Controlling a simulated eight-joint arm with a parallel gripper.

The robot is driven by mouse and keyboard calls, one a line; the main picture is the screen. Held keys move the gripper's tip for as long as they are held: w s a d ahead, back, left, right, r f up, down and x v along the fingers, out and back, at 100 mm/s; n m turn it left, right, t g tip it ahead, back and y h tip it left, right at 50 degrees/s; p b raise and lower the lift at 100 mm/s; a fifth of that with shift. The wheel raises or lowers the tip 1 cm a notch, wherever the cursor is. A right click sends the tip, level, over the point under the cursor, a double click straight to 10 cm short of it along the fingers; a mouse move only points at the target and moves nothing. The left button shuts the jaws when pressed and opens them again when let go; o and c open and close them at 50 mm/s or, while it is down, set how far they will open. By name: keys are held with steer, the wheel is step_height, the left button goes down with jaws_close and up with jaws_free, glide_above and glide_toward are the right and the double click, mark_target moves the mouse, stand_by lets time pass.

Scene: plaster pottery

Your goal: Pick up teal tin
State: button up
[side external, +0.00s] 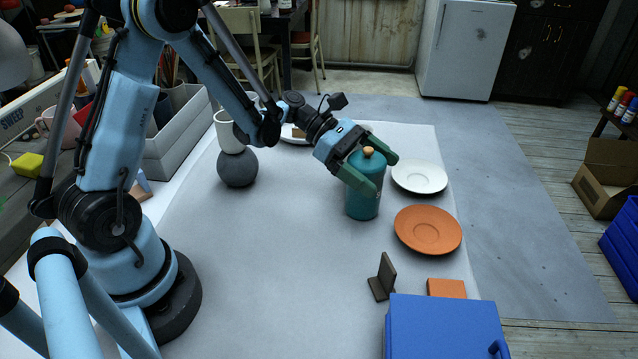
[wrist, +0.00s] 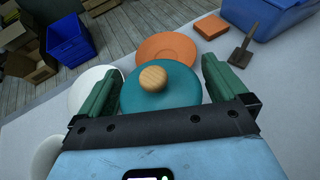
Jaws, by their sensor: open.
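The teal tin (side external: 362,200) stands upright on the pale table, with a round wooden knob on its lid. In the wrist view its teal lid (wrist: 185,97) fills the space between the fingers. My gripper (side external: 372,172) is open, with its two green fingers on either side of the tin's upper part. Whether either finger touches the tin, I cannot tell.
An orange saucer (side external: 428,240) and a white saucer (side external: 419,188) lie close to the tin's right. A blue box (side external: 445,335), orange block (side external: 446,288) and brown stand (side external: 378,292) are in front.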

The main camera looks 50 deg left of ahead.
steer(key=c, duration=1.4)
steer(key=shift+r, duration=0.1)
